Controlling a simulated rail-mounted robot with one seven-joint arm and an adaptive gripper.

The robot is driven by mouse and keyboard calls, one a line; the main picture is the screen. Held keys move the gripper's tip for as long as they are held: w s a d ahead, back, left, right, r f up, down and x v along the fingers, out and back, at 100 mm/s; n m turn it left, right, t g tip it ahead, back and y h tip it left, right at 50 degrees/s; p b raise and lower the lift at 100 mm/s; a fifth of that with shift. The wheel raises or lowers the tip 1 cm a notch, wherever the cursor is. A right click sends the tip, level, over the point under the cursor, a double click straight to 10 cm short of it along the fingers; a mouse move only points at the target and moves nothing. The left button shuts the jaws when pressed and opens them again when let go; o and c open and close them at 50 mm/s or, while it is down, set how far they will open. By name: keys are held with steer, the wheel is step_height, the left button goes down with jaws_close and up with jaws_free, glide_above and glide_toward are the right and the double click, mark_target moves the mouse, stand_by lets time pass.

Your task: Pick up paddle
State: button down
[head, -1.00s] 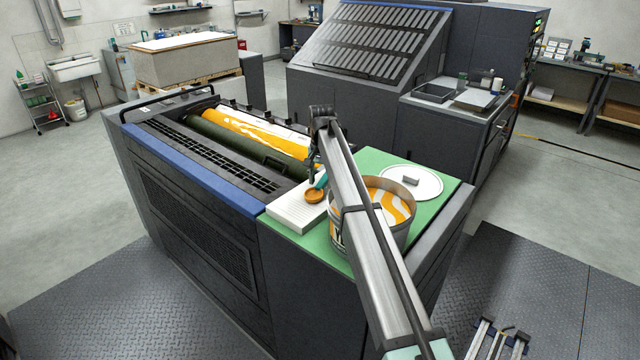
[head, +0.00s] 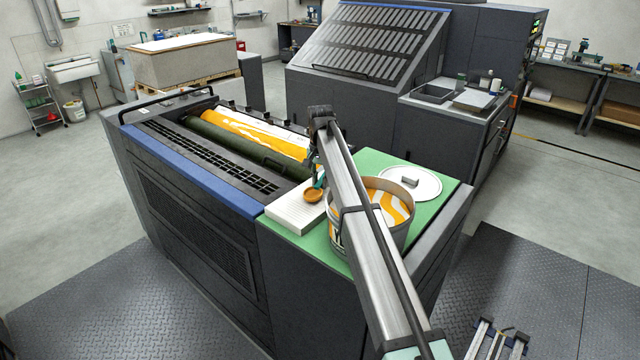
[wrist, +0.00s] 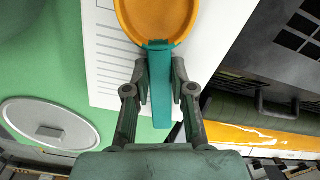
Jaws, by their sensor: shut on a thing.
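The paddle has a round orange cup (wrist: 157,18) and a flat teal handle (wrist: 161,105). In the wrist view my gripper (wrist: 160,78) is shut on the handle, one finger on each side, just behind the cup. The top of the cup is cut off by the frame edge. In the head view the paddle's cup (head: 313,195) shows over the white ruled pad (head: 290,212), left of the ink can. My arm hides most of the gripper there. I cannot tell whether the paddle touches the pad.
An open can of orange and white ink (head: 403,232) stands right of the paddle, partly behind my arm. Its round lid (head: 425,190) lies on the green top (head: 372,160). The press rollers (head: 235,143) are to the left and behind.

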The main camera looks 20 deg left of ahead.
mark_target(320, 182)
step_height(320, 182, up, 19)
steer(key=b, duration=0.5)
steer(key=shift+r, duration=0.2)
steer(key=c, duration=1.6)
jaws_free()
jaws_close()
